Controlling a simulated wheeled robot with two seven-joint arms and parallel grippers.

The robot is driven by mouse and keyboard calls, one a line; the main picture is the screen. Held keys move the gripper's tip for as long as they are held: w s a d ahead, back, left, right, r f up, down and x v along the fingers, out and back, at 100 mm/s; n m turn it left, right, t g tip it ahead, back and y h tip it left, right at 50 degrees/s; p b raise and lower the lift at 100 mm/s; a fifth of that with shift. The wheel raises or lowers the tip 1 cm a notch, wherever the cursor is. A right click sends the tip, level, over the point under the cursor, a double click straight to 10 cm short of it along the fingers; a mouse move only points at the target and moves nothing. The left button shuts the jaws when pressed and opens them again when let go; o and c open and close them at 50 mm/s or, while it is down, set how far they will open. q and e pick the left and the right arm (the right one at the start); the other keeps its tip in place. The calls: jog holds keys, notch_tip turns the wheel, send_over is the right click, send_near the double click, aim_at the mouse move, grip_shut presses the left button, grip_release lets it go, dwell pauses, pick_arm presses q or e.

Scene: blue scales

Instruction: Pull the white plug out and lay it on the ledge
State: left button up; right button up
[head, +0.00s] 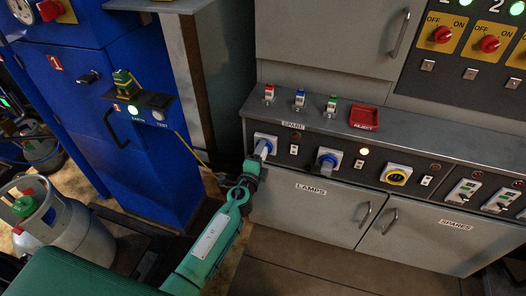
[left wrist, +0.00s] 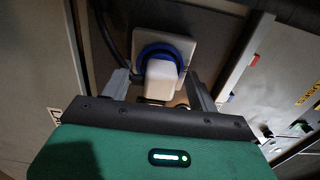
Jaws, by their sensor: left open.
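A white plug (head: 263,147) sits in the left blue-ringed socket on the grey panel. In the left wrist view the white plug (left wrist: 161,75) stands between my fingers, seated in the blue ring on a pale square plate. My left gripper (head: 256,165) is at this socket, open, with one finger on each side of the plug (left wrist: 158,84). I cannot tell whether the fingers touch it. The ledge (head: 425,147) is the grey shelf top above the sockets. My right gripper is not in view.
A yellow socket (head: 397,176) is further right. A blue cabinet (head: 125,150) and a grey gas cylinder (head: 75,232) are at left.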

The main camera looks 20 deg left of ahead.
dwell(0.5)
pick_arm(q)
grip_shut()
jog(key=s, duration=0.6)
dwell(1.1)
jog(key=shift+a, duration=0.1)
